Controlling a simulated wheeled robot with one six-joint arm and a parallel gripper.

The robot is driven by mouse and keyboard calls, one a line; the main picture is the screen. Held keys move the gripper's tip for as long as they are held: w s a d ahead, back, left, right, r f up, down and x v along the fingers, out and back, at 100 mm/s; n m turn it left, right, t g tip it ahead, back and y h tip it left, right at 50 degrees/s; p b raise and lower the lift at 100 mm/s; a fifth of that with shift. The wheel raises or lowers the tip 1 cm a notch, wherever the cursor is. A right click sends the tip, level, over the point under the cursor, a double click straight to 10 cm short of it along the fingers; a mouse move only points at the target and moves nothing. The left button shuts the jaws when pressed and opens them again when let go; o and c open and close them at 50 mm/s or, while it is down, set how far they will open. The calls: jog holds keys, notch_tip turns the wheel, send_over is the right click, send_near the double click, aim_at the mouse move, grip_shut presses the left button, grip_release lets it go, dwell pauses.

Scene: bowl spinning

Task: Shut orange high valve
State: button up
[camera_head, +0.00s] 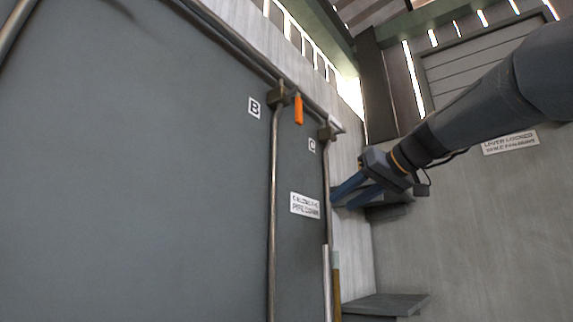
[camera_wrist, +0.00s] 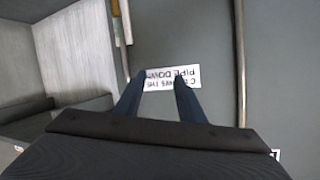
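The orange valve handle (camera_head: 298,110) hangs down from a dark fitting (camera_head: 278,96) high on the grey wall panel, between the labels B and C. It does not show in the wrist view. My gripper (camera_head: 334,197) is to the right of and below the handle in the head view, near the vertical pipe under label C. In the wrist view its two blue fingers (camera_wrist: 156,82) are apart with nothing between them, pointing toward the white sign on the panel.
The sign (camera_head: 305,205) is on the panel left of my gripper and appears upside down in the wrist view (camera_wrist: 172,77). Vertical pipes (camera_head: 273,210) run down the panel. Grey ledges (camera_head: 385,305) stand at the lower right. Another sign (camera_head: 510,142) is on the right wall.

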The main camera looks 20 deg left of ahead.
aim_at(300, 107)
jog(key=s+a+r+n+y, duration=0.1)
jog(key=s+a+r+n, duration=0.1)
jog(key=s+r, duration=0.2)
jog(key=s+a+r+n+g+y, duration=0.1)
jog(key=s+r, duration=0.3)
jog(key=r, duration=0.5)
jog(key=s+a+r+n+y, duration=0.2)
jog(key=s+r+n+y, duration=0.1)
jog(key=r, duration=0.4)
jog(key=shift+s+a+r+g, duration=0.1)
jog(key=shift+s+a+g, duration=0.3)
jog(key=shift+s, duration=0.15)
jog(key=shift+s+a+r, duration=0.1)
jog(key=shift+a, duration=0.2)
jog(key=shift+a+r+p, duration=0.1)
jog(key=shift+a+p, duration=0.2)
jog(key=shift+p, duration=0.25)
jog(key=shift+p+x, duration=1.9)
jog(key=shift+x, duration=1.6)
grip_shut()
